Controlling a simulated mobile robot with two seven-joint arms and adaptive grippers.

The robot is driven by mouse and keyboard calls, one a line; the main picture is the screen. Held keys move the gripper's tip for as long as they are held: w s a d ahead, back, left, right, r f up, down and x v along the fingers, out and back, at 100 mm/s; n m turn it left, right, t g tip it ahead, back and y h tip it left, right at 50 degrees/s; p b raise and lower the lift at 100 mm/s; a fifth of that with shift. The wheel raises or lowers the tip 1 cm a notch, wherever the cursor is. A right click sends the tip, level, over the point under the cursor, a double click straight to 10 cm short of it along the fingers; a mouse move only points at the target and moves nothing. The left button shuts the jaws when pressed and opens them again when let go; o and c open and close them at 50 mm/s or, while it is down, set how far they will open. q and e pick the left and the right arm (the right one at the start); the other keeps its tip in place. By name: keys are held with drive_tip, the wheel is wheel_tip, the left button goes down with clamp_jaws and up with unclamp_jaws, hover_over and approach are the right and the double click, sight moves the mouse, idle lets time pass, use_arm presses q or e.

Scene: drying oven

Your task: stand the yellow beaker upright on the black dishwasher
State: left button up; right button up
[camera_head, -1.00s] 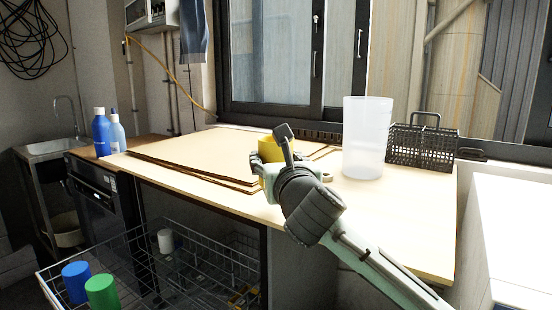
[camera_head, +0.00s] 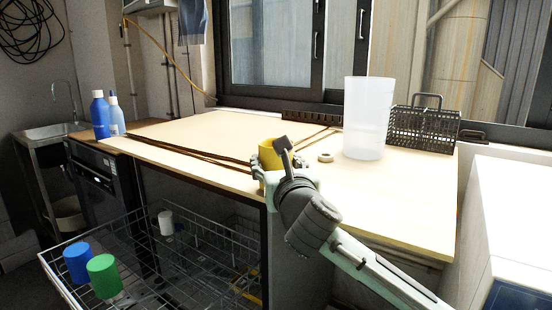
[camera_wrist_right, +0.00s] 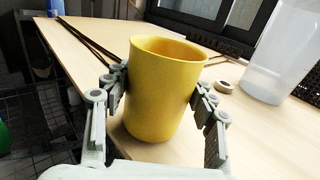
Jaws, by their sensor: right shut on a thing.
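The yellow beaker (camera_head: 267,151) is held mouth up at the front edge of the wooden counter. My right gripper (camera_head: 276,163) is shut around its sides. In the right wrist view the beaker (camera_wrist_right: 163,88) sits between the two fingers of the gripper (camera_wrist_right: 163,92), with its opening visible. I cannot tell whether its base touches the counter. A black appliance (camera_head: 97,190), which looks like the black dishwasher, stands under the counter's left end. My left gripper is not in view.
The wooden counter (camera_head: 225,130) holds a tall translucent beaker (camera_head: 367,120), a black basket (camera_head: 424,128), a small ring (camera_head: 326,157) and blue bottles (camera_head: 101,115). Below, a pulled-out wire rack (camera_head: 190,270) holds a blue cup (camera_head: 77,262), a green cup (camera_head: 104,275) and a white cup (camera_head: 166,222).

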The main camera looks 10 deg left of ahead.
drive_tip(key=shift+f, duration=0.3)
idle(0.5)
drive_tip(key=o, duration=1.2)
drive_tip(key=v, duration=1.2)
